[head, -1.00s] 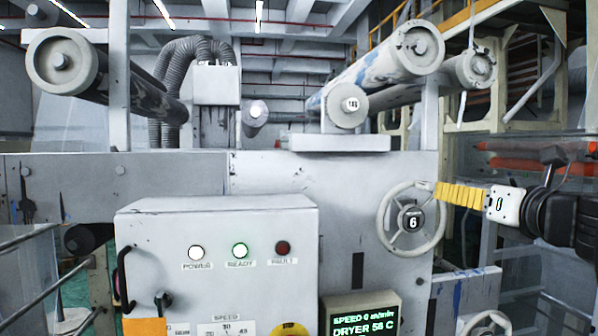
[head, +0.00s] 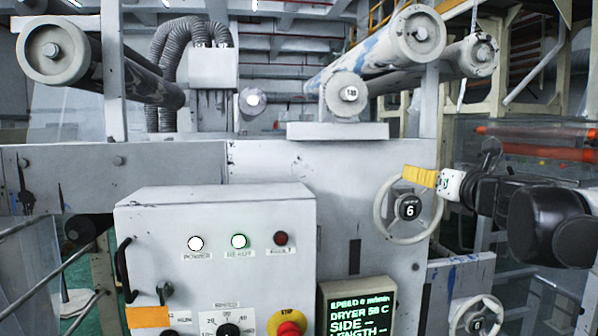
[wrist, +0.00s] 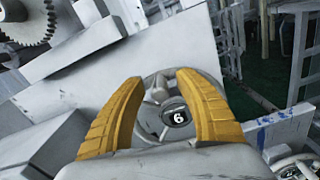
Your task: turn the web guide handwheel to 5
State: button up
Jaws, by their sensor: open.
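The web guide handwheel (head: 382,232) is a pale spoked wheel on the grey machine front, right of the control box. Its black hub (head: 410,206) reads 6, and the 6 also shows in the wrist view (wrist: 178,117). My gripper (head: 408,176) has yellow fingers and reaches in from the right to the upper part of the wheel. In the wrist view the open fingers (wrist: 156,88) stand apart on either side of the hub and hide parts of the rim. I cannot tell whether they touch the rim.
The control box (head: 215,290) has POWER and READY lamps lit white and green, and a red-and-yellow stop button (head: 288,325). A second handwheel (head: 476,316) sits lower right. Rollers (head: 372,60) lie above.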

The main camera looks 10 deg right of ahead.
aim_at(383, 192)
grip_shut()
jog(key=shift+a+n, duration=0.2)
jog(key=shift+n, duration=0.1)
jog(key=a+n+b, duration=0.1)
jog(key=a+n, duration=0.1)
jog(key=a+f+n+b, duration=0.1)
jog(key=a+n, duration=0.1)
jog(key=n, duration=0.1)
jog(key=shift+s+f, duration=0.1)
jog(key=shift+f, duration=0.1)
jog(key=n, duration=0.1)
jog(key=a+f+n, duration=0.1)
jog(key=n, duration=0.1)
jog(key=shift+a+f+b, duration=0.1)
jog(key=shift+a+b, duration=0.2)
jog(key=shift+b, duration=0.1)
jog(key=shift+a+f+n+b, duration=0.35)
jog(key=shift+f+n, duration=0.1)
jog(key=shift+n, duration=0.35)
jog(key=shift+a+f+n+b, duration=0.25)
jog(key=shift+a+f+n, duration=0.15)
jog(key=shift+n, duration=0.4)
